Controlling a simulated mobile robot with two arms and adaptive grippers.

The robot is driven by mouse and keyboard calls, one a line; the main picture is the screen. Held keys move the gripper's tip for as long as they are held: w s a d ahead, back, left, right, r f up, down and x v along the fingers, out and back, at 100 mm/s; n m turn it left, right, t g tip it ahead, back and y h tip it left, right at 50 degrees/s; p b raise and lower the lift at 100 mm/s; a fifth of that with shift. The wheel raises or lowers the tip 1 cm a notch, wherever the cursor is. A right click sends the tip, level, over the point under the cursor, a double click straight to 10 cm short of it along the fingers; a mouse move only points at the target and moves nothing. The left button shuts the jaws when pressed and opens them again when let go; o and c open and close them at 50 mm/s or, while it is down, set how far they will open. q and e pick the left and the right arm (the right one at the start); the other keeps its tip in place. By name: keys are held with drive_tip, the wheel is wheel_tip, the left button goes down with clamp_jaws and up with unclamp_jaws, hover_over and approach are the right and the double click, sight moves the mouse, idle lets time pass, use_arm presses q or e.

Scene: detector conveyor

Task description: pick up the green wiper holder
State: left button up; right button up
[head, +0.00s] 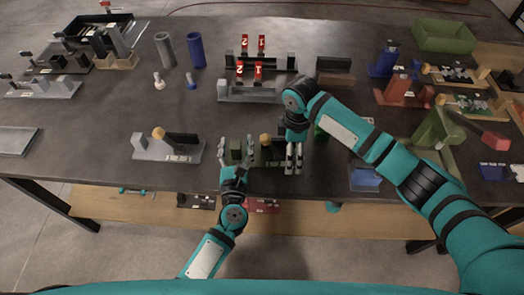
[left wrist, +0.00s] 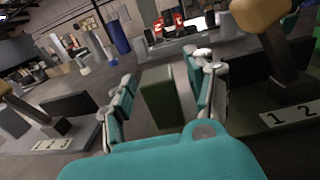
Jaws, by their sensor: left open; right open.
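The green wiper holder (head: 236,150) stands near the front edge of the table, partly hidden by my grippers. Its upright green block also shows in the left wrist view (left wrist: 160,97). To the right of this block are a wiper with an orange knob (head: 266,141) and a label reading "1 2" (left wrist: 290,115). My left gripper (head: 236,148) is open, with its fingers on either side of the green block; contact cannot be told. My right gripper (head: 294,168) is open, pointing down just right of the wiper, with its fingers fairly close together.
A grey holder with a similar wiper (head: 170,148) stands to the left. Behind are a grey fixture with red numbered parts (head: 250,93) and grey and blue cylinders (head: 196,50). Red (head: 403,92) and green fixtures crowd the right. Bare table lies at the middle left.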

use_arm(q)
drive_tip(key=shift+c, duration=0.4)
use_arm(e)
drive_tip(key=shift+c, duration=0.4)
use_arm(q)
clamp_jaws()
use_arm(e)
drive_tip(key=c, duration=1.1)
drive_tip(key=shift+s+f, duration=0.1)
drive_tip(key=shift+f, duration=0.05)
clamp_jaws()
use_arm(q)
drive_tip(key=shift+w+r, duration=0.1)
drive_tip(key=shift+r, duration=0.05)
use_arm(e)
drive_tip(key=shift+s, duration=0.1)
